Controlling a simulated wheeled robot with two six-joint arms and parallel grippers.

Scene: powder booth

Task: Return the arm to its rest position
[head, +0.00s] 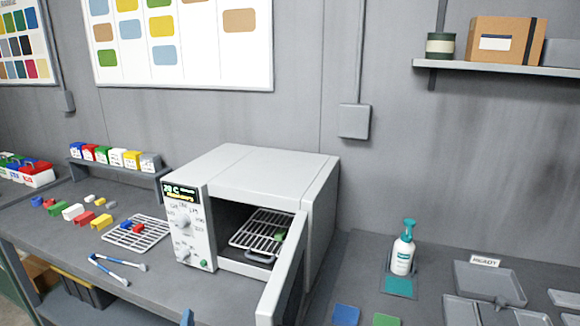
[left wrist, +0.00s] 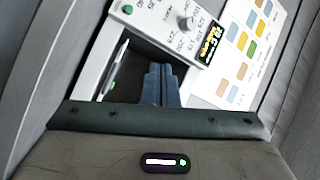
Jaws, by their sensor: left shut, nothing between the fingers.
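My left gripper (left wrist: 160,84) shows in the left wrist view with its dark blue fingers together and nothing between them. In the head view only a small blue tip of it (head: 187,317) shows at the bottom edge, in front of the oven and below its control panel. The rest of that arm is out of frame. In the left wrist view the oven's control panel (left wrist: 170,22) and dark opening lie beyond the fingers, seen at a tilt. My right gripper is not in view.
The white oven (head: 255,165) stands with its door (head: 283,275) swung open toward the front. A rack (head: 262,228) inside holds a green piece (head: 279,235). Left are a wire rack (head: 135,233), blue tongs (head: 118,265) and small coloured parts. A pump bottle (head: 402,255) and grey trays (head: 490,283) stand right.

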